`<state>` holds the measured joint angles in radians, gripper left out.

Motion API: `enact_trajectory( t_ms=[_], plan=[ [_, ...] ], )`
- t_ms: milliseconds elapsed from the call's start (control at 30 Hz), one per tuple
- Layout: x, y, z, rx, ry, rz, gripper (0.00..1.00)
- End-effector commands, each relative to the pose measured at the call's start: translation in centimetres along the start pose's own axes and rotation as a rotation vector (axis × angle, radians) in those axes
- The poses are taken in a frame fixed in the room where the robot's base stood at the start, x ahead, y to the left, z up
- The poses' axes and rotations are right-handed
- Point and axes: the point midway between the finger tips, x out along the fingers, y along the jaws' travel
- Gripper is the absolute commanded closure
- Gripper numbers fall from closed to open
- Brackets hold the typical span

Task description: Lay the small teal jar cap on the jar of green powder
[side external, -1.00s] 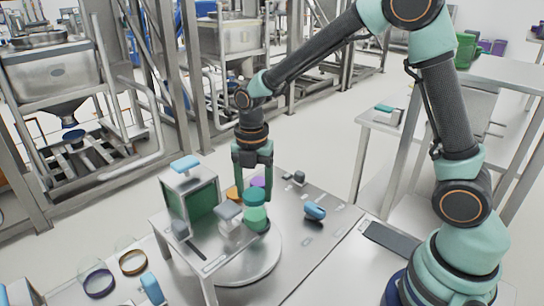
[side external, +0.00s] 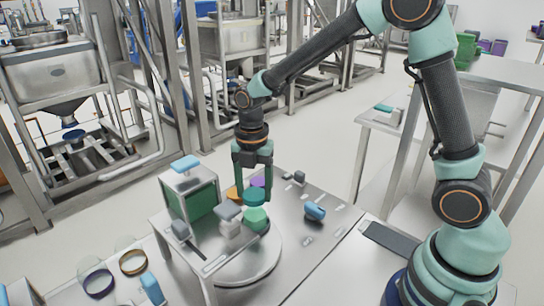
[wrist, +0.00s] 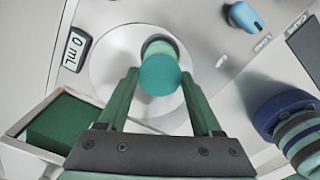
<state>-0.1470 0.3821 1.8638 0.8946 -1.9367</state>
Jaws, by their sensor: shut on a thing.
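The teal cap (side external: 254,196) is a small round disc held flat at the fingertips of my gripper (side external: 254,186). In the wrist view the cap (wrist: 160,75) sits between the two green fingers of my gripper (wrist: 159,80). The jar of green powder (side external: 256,219) stands upright below the cap on a round metal plate. In the wrist view the jar (wrist: 158,47) shows just past the cap, partly covered by it. The cap is above the jar; whether they touch is hard to tell.
The round plate (side external: 245,268) is on a metal table. A box with a green panel (side external: 190,195) and a grey block (side external: 229,222) stand to the left.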

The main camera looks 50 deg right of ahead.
Motion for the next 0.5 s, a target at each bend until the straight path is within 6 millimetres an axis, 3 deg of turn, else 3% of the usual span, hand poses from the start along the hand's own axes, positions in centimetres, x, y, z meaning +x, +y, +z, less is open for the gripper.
enact_trajectory(
  t_ms=[500],
  plan=[
    [0.77, -0.01, 0.0, 0.0, 0.0, 0.0, 0.85]
  ],
)
